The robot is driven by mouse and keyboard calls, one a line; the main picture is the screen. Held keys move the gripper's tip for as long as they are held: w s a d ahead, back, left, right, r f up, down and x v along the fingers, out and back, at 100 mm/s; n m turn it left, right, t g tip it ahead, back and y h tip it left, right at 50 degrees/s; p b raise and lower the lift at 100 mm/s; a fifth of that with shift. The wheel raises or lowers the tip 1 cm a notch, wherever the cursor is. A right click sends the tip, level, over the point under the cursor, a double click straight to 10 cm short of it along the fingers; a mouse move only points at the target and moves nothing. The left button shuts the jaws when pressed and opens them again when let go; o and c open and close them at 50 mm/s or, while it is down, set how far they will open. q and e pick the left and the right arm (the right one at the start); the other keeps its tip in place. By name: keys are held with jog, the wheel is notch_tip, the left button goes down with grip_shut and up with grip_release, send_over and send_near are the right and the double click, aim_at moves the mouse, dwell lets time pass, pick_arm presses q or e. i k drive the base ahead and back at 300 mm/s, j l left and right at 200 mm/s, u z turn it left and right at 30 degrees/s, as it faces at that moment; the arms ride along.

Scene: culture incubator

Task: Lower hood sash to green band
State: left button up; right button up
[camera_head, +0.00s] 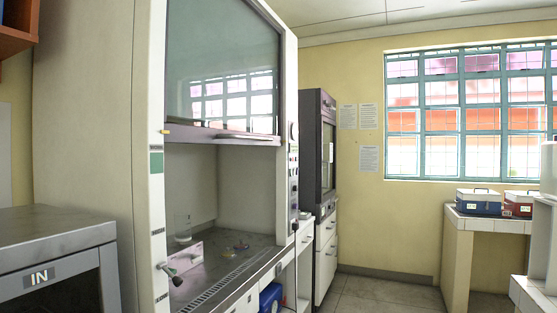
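The fume hood's glass sash (222,65) is raised, with its grey lower rail (205,134) near the middle height of the front. A handle (248,138) sits on that rail. The hood is open below it. A green band (156,162) is on the pale left post of the hood, a little below the rail. A small yellow pointer (165,131) is at the rail's left end, above the green band and apart from it. Neither of my grippers is in view.
A grey "IN" cabinet (55,235) stands at the left front. Small items (238,246) lie on the hood's work surface. A dark cabinet (324,150) stands beyond the hood. Blue (479,202) and red (518,204) boxes sit on a right bench. The middle floor is clear.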

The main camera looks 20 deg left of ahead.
aim_at(175, 133)
jog(key=i+u, duration=0.2)
jog(key=i, duration=0.5)
jog(key=i+l+u, duration=0.2)
jog(key=i, duration=0.5)
